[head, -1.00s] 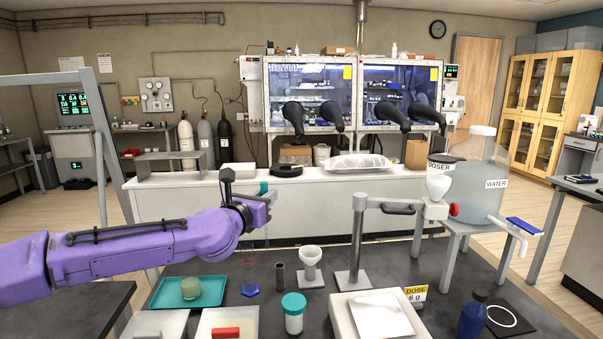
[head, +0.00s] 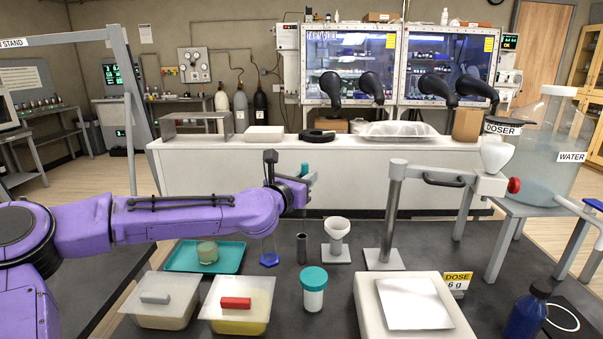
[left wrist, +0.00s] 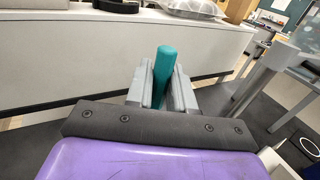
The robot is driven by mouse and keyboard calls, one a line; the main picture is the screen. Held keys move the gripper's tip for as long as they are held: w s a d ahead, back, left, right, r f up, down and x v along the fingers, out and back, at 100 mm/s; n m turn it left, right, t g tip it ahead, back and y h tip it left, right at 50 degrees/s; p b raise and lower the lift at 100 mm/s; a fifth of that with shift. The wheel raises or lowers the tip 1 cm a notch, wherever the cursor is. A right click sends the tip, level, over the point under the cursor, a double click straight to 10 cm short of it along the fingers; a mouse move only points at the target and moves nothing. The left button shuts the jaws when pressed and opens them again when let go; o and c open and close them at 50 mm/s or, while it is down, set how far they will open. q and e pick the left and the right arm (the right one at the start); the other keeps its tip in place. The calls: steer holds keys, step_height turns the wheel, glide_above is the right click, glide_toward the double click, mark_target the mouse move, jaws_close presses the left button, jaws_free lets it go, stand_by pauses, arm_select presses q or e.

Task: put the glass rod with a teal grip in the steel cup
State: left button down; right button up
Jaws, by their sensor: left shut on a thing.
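My left gripper (head: 301,184) is shut on the teal grip (head: 304,171) of the glass rod, above the far part of the dark bench. In the left wrist view the teal grip (left wrist: 164,72) stands upright between the two grey fingers (left wrist: 162,92). The glass rod below the grip cannot be made out. A narrow dark-grey metal cylinder (head: 302,249), which looks like the steel cup, stands upright on the bench below the gripper, apart from it. My right gripper is not in view.
Near the cup stand a clear cylinder with a blue base (head: 268,260), a white funnel stand (head: 336,250), a teal-lidded jar (head: 314,290) and a teal tray (head: 232,259). A grey post (head: 389,215) with an arm stands to the right. Two lidded tubs (head: 238,304) are in front.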

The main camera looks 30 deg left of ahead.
arm_select(q)
step_height(320, 180, down, 7)
steer(key=s+b, duration=0.1)
steer(key=b, duration=0.4)
steer(key=shift+a, duration=0.2)
steer(key=shift+d+f, duration=0.1)
steer(key=c, duration=0.9)
jaws_free()
steer(key=shift+s, duration=0.1)
steer(key=s+p, duration=0.4)
steer(key=s, duration=0.6)
